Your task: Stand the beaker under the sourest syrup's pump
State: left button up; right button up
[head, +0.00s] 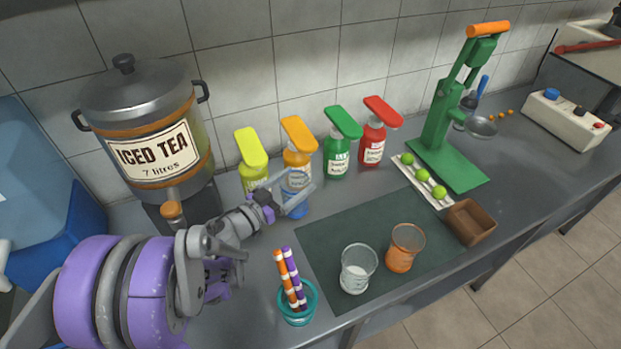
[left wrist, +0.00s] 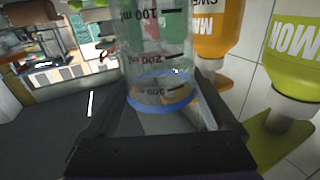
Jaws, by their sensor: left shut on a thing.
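In the left wrist view the beaker (left wrist: 158,50) shows ml marks and a blue ring; the bottles look upside down there. I cannot tell if it touches the counter. The yellow bottle (head: 253,175), whose label partly reads lemon in the wrist view (left wrist: 292,40), stands left of the orange one. A green bottle (head: 338,150) and red bottle (head: 373,145) stand to the right. Each has a pump top.
A dark mat (head: 330,240) holds a glass with white contents (head: 357,270) and an orange glass (head: 404,250). A teal cup with straws (head: 297,305) is near the front edge. The iced tea urn (head: 150,120) stands left, a green press (head: 450,140) right.

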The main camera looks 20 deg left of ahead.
aim_at(304, 185)
pick_arm(q)
jog(key=x, duration=0.5)
jog(key=shift+w+d+f, duration=0.1)
jog(key=shift+w+f, duration=0.15)
jog(key=shift+f, duration=0.4)
jog(key=shift+w+d+f, duration=0.1)
jog(key=shift+w+f, duration=0.15)
jog(key=shift+f, duration=0.85)
jog(key=shift+f, duration=0.25)
jog(key=o, duration=1.6)
jog(key=shift+r, duration=0.1)
